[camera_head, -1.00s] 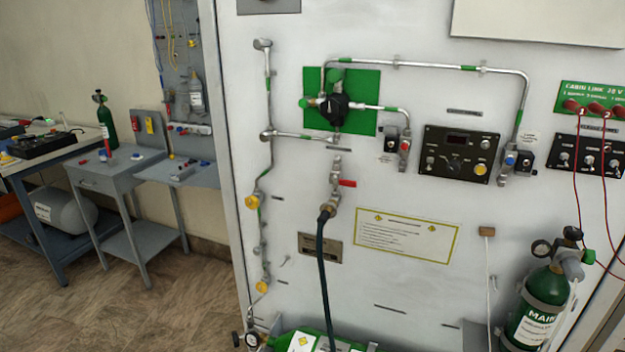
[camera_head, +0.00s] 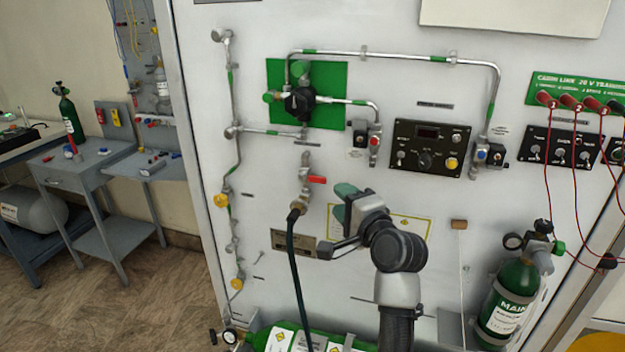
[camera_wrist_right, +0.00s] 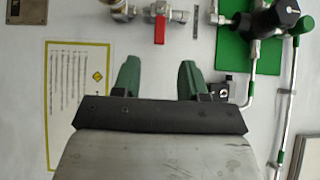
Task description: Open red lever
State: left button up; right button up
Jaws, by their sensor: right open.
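The red lever (camera_head: 316,179) sticks out to the right from a small metal valve (camera_head: 304,182) on the white panel. In the right wrist view the red lever (camera_wrist_right: 160,30) is ahead of the fingers, roughly centred between them and apart from them. My right gripper (camera_head: 336,216) is in front of the panel, below and right of the lever, partly covering the yellow-bordered placard. Its two green fingers are spread and empty in the right wrist view (camera_wrist_right: 159,76). My left gripper is not in view.
A dark hose (camera_head: 293,265) hangs from the valve. A green plate (camera_head: 332,83) with a black regulator (camera_head: 299,102) sits above, joined by metal pipes. A switch box (camera_head: 427,148) is to the right. A green MAIN cylinder (camera_head: 508,295) stands lower right.

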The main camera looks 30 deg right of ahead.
aim_at(321, 181)
jog(key=w, duration=0.6)
jog(key=w+p, duration=0.1)
jog(key=w, duration=0.2)
jog(key=shift+d, duration=0.4)
grip_shut()
